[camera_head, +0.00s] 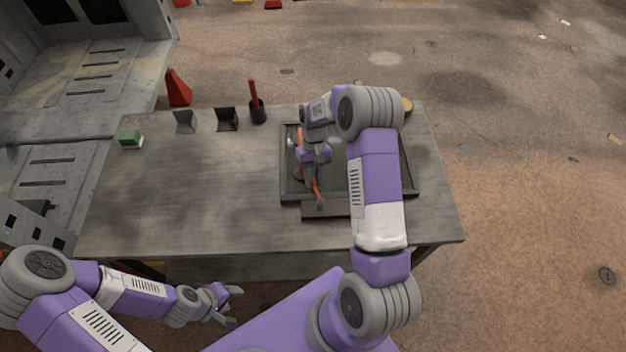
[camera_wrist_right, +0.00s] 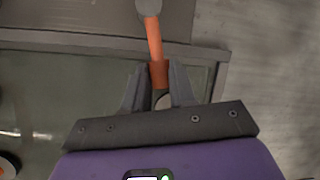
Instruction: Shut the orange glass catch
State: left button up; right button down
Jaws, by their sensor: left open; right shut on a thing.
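The orange glass catch (camera_head: 316,187) is a short orange bar at the near left part of a dark glazed frame (camera_head: 284,165) on the bench. In the right wrist view the catch (camera_wrist_right: 154,42) runs up from between my fingers to a grey round end, crossing the frame's rim (camera_wrist_right: 75,42). My right gripper (camera_wrist_right: 159,85) is shut on its lower part. In the head view my right gripper (camera_head: 313,172) is over the frame and partly hides it. My left gripper (camera_head: 231,304) is open and empty, off the bench's near edge.
The bench (camera_head: 190,190) is clear left of the frame. At its back stand a green block (camera_head: 131,138), two dark angled holders (camera_head: 227,119) and a dark cup (camera_head: 257,112) with a red-handled tool. A red cone (camera_head: 178,88) stands behind.

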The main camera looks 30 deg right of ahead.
jog(key=shift+s+d+m+y, duration=0.1)
jog(key=shift+d+m+y, duration=0.25)
jog(key=shift+m, duration=0.25)
jog(key=shift+d, duration=0.15)
jog(key=c, duration=0.9)
grip_release()
jog(key=v, duration=0.7)
jog(key=shift+s+r, duration=0.1)
jog(key=shift+r, duration=0.25)
